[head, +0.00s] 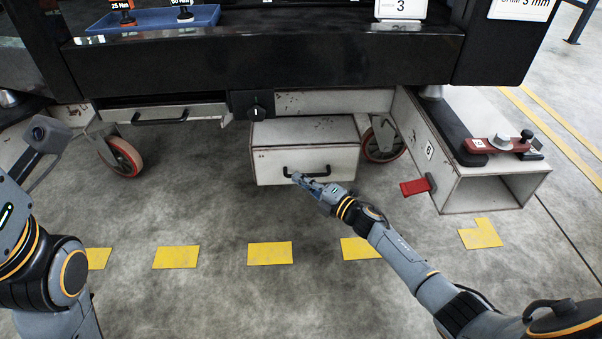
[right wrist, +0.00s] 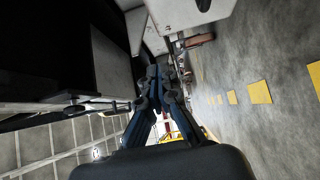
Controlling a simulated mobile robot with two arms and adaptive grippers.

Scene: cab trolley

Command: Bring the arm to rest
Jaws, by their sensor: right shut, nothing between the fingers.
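My right arm reaches in from the lower right of the head view. Its gripper (head: 297,177) is shut and empty, with its tips close to the black handle (head: 310,174) of a low white drawer (head: 275,166). I cannot tell whether they touch. In the right wrist view the closed fingers (right wrist: 160,75) point away from the camera, with nothing between them. My left arm shows at the left edge of the head view, but its fingers do not show.
The drawer stands out below a dark trolley (head: 270,60) with casters. Another handled drawer (head: 160,112) sits at left. A hollow white beam (head: 485,185) with a red lever (head: 416,187) stands at right. Yellow floor marks (head: 270,253) lie on open concrete in front.

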